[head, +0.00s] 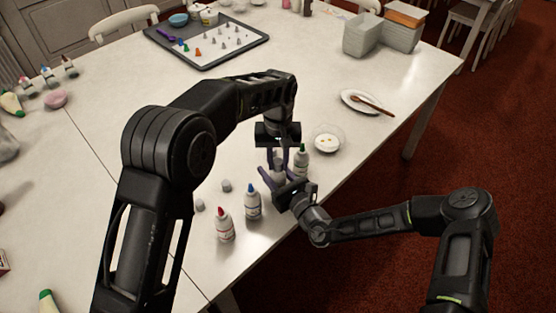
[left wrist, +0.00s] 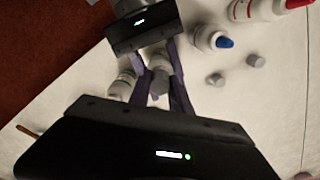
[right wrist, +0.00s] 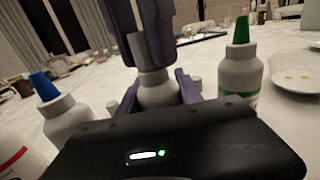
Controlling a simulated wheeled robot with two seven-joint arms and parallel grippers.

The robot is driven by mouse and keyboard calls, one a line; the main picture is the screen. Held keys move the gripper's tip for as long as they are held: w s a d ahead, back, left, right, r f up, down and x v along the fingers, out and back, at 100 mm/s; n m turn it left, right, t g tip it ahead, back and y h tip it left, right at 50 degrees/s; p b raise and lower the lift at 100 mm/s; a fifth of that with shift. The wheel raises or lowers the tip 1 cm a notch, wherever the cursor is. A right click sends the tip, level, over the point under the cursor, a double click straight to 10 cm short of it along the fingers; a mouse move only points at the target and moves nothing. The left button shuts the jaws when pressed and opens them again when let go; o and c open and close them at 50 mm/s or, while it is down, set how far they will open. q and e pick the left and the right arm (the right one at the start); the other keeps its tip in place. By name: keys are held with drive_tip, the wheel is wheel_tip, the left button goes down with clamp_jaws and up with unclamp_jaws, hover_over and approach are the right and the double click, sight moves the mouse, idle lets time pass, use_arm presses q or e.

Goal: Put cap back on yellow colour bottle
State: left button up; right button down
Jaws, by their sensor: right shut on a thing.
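A white bottle (right wrist: 158,92) stands upright in my right gripper (head: 277,177), whose purple fingers close around its body. A grey cap (right wrist: 138,48) sits on top of its neck; no yellow shows. The bottle also shows from above in the left wrist view (left wrist: 160,62). My left gripper (left wrist: 160,90) points down from above. Its fingers stand on both sides of the cap and look spread, with some gap. In the head view the two grippers largely hide the bottle and cap.
A green-tipped bottle (head: 302,160) stands close on the right. Blue-tipped (head: 252,202) and red-tipped (head: 224,224) bottles stand to the left. Loose grey caps (head: 226,186) (head: 200,205) lie nearby. A clear dish (head: 328,149) is behind right. The table beyond my left arm is clear up to a tray (head: 209,65).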

use_arm(q)
clamp_jaws()
idle(0.3)
drive_tip(key=o, duration=0.6)
unclamp_jaws()
drive_tip(key=shift+c, duration=0.2)
drive_tip(key=shift+r, duration=0.1)
wheel_tip(320, 180, up, 12)
use_arm(e)
drive_tip(key=c, duration=0.7)
unclamp_jaws()
